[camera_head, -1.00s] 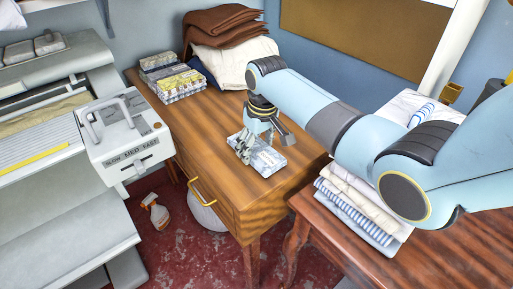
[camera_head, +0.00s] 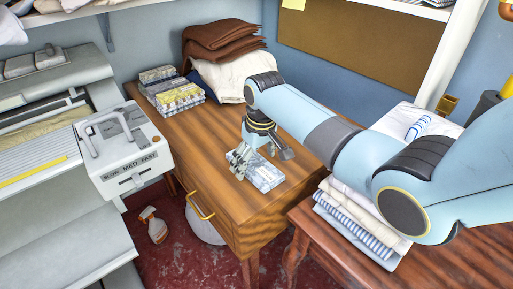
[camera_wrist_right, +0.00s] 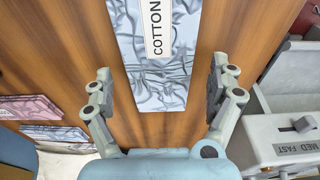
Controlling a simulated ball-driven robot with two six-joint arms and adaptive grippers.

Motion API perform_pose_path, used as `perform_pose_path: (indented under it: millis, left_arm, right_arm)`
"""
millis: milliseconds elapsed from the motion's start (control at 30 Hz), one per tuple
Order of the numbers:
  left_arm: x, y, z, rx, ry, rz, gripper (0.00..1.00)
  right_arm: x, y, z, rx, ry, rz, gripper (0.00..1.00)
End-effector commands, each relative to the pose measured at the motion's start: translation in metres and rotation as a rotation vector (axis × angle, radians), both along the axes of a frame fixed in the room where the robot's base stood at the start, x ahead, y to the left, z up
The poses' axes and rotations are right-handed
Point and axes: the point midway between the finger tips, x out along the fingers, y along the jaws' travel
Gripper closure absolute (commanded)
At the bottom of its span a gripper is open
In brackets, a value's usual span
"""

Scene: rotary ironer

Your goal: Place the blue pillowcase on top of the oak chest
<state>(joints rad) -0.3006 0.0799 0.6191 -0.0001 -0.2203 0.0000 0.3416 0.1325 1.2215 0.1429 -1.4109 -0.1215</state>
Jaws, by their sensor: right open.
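The blue pillowcase (camera_head: 264,175) is a flat, folded light-blue piece lying on top of the oak chest (camera_head: 228,218), near its front right part. In the right wrist view the pillowcase (camera_wrist_right: 158,85) shows a white label reading COTTON. My right gripper (camera_head: 241,160) is just above and beside the pillowcase in the head view. In the right wrist view its fingers (camera_wrist_right: 160,88) are spread wide on either side of the near end of the pillowcase, with clear gaps to it. My left gripper is not in view.
Stacked patterned packets (camera_head: 172,90), folded brown cloth (camera_head: 222,38) and a white pillow (camera_head: 236,72) sit at the chest's back. The ironer (camera_head: 125,160) stands left. A table with folded linens (camera_head: 350,215) stands right.

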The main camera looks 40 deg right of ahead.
Motion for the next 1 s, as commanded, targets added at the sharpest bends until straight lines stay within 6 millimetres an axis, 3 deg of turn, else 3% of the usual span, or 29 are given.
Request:
perform_pose_path:
  millis: [300,500,700,1000]
  left_arm:
    - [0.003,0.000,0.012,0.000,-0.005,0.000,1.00]
    - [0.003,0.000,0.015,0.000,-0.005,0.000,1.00]
    - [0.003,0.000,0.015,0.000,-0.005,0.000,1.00]
    - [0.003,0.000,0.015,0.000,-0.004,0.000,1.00]
  right_arm:
    - [-0.009,-0.002,0.068,-0.002,-0.003,0.001,0.09]
    - [-0.014,-0.001,0.101,-0.001,-0.002,0.000,0.09]
    - [-0.017,-0.002,0.113,0.000,0.001,0.000,0.09]
    - [-0.017,-0.002,0.114,0.000,0.001,0.000,0.09]
